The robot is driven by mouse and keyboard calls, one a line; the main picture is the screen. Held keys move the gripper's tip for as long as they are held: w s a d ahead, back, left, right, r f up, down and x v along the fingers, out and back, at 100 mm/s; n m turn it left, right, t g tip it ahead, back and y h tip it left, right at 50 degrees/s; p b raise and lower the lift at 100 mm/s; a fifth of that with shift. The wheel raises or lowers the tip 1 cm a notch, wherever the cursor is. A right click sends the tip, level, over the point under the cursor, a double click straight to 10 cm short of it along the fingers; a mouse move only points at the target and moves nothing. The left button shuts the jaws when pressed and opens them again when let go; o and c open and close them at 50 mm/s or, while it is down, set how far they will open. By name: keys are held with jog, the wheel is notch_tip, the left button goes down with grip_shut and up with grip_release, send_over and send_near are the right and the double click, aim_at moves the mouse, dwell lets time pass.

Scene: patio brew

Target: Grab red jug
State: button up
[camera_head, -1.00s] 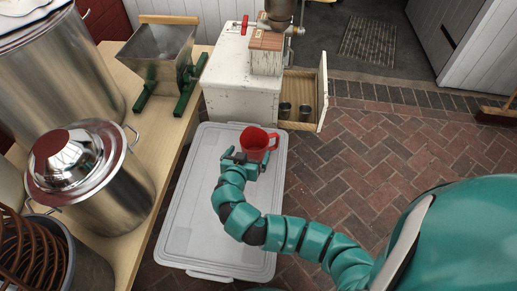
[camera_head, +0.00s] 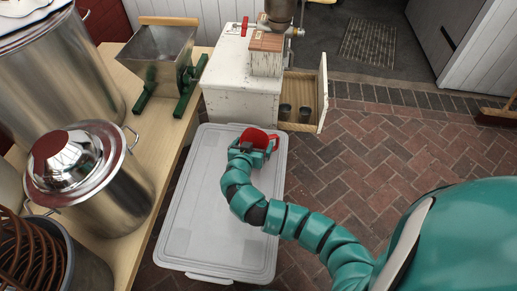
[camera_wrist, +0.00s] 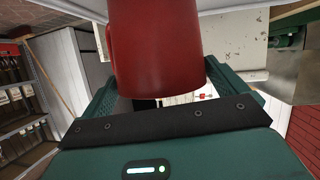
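The red jug (camera_head: 260,135) stands at the far end of the pale grey lid (camera_head: 215,225), close to the white cabinet. My gripper (camera_head: 254,147) is at the jug, with its fingers to either side of it, and hides much of its near side. In the wrist view the jug (camera_wrist: 157,50) fills the space between the two green fingers (camera_wrist: 160,85), with part of its handle at the left. The fingers are spread wide, close to the jug's sides; firm contact does not show.
A white cabinet (camera_head: 240,105) with an open drawer (camera_head: 305,110) holding small dark cups stands just beyond the jug. A wooden table (camera_head: 150,150) with steel pots (camera_head: 95,180) and a grain mill (camera_head: 160,55) runs along the left.

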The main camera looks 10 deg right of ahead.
jog(key=c, duration=0.8)
jog(key=shift+r, duration=0.1)
jog(key=s+r+p, duration=0.2)
jog(key=s+r, duration=0.2)
jog(key=s+a+r+p, duration=0.1)
jog(key=s+r+p, duration=0.1)
jog(key=s+r, duration=0.2)
jog(key=s+r+p, duration=0.2)
jog(key=s+r, duration=0.2)
jog(key=s, duration=0.2)
jog(key=shift+a+r, duration=0.3)
jog(key=shift+r, duration=0.1)
